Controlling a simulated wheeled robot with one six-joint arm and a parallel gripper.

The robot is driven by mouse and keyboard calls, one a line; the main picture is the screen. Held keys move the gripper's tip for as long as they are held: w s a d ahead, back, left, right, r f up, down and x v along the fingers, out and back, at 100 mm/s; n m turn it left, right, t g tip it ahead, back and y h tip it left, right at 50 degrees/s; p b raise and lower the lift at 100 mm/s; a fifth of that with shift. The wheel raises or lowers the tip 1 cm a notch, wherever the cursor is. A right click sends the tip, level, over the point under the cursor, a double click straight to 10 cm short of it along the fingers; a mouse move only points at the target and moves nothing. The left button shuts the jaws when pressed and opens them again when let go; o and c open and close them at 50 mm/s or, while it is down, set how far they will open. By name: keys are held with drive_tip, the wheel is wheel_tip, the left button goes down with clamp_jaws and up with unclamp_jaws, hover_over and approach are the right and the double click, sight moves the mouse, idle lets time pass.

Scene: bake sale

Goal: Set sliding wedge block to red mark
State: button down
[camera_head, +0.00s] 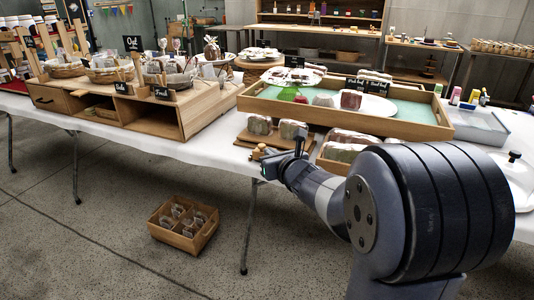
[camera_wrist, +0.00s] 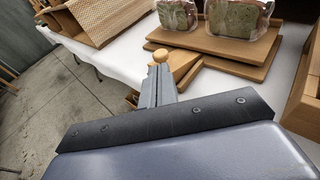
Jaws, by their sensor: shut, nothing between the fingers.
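A small light-wood piece with a round knob (camera_wrist: 160,56) shows just beyond my fingertips in the wrist view; it looks like the sliding wedge block (camera_wrist: 184,62), with a sloped wooden part beside the knob. In the head view the wooden piece (camera_head: 259,152) sits near the table's front edge, left of my gripper (camera_head: 277,160). My gripper (camera_wrist: 158,82) is shut and empty, its tips close to the knob; I cannot tell whether they touch. I cannot make out a red mark in either view.
Wooden boards (camera_wrist: 216,67) with wrapped loaves (camera_wrist: 233,18) lie just behind the wooden piece. A large wooden tray (camera_head: 262,104) stands behind them. A wooden display stand (camera_head: 150,116) is to the left. A divided box (camera_head: 167,238) sits on the floor. White tablecloth is bare between stand and boards.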

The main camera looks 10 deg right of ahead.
sight(263, 147)
drive_tip(key=shift+x, duration=1.55)
drive_tip(key=w+d, duration=0.1)
drive_tip(key=w, duration=0.1)
drive_tip(key=w+d, duration=0.2)
drive_tip(key=shift+d+r, duration=0.1)
drive_tip(key=shift+r, duration=0.1)
